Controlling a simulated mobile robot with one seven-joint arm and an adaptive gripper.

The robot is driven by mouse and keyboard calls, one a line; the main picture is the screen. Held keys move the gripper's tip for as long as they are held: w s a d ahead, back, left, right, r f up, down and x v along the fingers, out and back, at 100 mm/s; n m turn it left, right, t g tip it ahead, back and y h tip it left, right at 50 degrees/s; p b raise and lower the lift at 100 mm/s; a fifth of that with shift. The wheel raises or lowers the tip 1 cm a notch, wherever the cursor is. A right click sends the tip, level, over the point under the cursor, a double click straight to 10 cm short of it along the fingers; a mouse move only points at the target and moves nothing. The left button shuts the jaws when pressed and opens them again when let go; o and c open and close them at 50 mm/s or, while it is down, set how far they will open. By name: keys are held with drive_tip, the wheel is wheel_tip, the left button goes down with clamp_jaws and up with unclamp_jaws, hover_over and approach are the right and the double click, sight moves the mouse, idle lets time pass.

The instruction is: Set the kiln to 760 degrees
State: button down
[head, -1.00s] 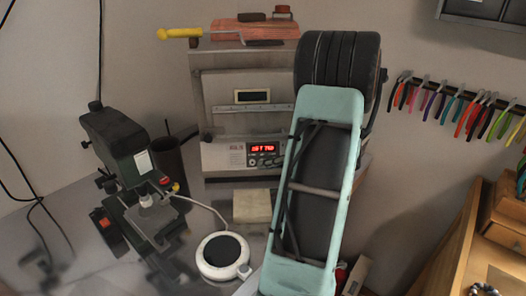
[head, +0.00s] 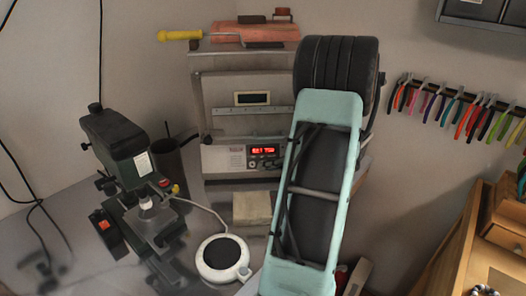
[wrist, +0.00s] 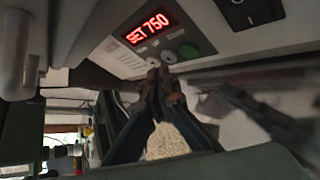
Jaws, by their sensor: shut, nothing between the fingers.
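The kiln (head: 228,110) stands at the back with a grey control panel (head: 229,159) low on its front. Its red display (head: 263,150) is small in the head view; in the wrist view the display (wrist: 148,27) reads SET 750. In the head view my arm hides the gripper and the panel's right side.
A black rocker switch (wrist: 243,12) is at the panel's right in the wrist view. A pale block (head: 252,208) stands below the panel. A drill-press-like machine (head: 130,170) and a round white device (head: 222,258) are left. Pliers (head: 455,108) hang on the right wall.

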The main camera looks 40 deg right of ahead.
drive_tip(key=shift+w+f, duration=0.1)
idle(0.5)
drive_tip(key=shift+w+d+f+b, duration=0.1)
drive_tip(key=shift+w+d+b, duration=0.15)
drive_tip(key=shift+b, duration=0.05)
drive_tip(key=shift+w+d, duration=0.1)
idle(0.4)
drive_tip(key=shift+s+a+r, duration=0.2)
drive_tip(key=shift+s+a, duration=0.15)
drive_tip(key=shift+s, duration=0.1)
idle(0.3)
drive_tip(key=shift+s+a+r, duration=0.4)
drive_tip(key=shift+s+a, duration=0.2)
drive_tip(key=shift+s, duration=0.1)
drive_tip(key=shift+s+a+r, duration=0.4)
drive_tip(key=shift+s+a, duration=0.2)
drive_tip(key=shift+s, duration=0.1)
drive_tip(key=shift+s+a+r, duration=0.4)
drive_tip(key=shift+s+a, duration=0.2)
drive_tip(key=shift+s, duration=0.1)
drive_tip(key=shift+w, duration=0.1)
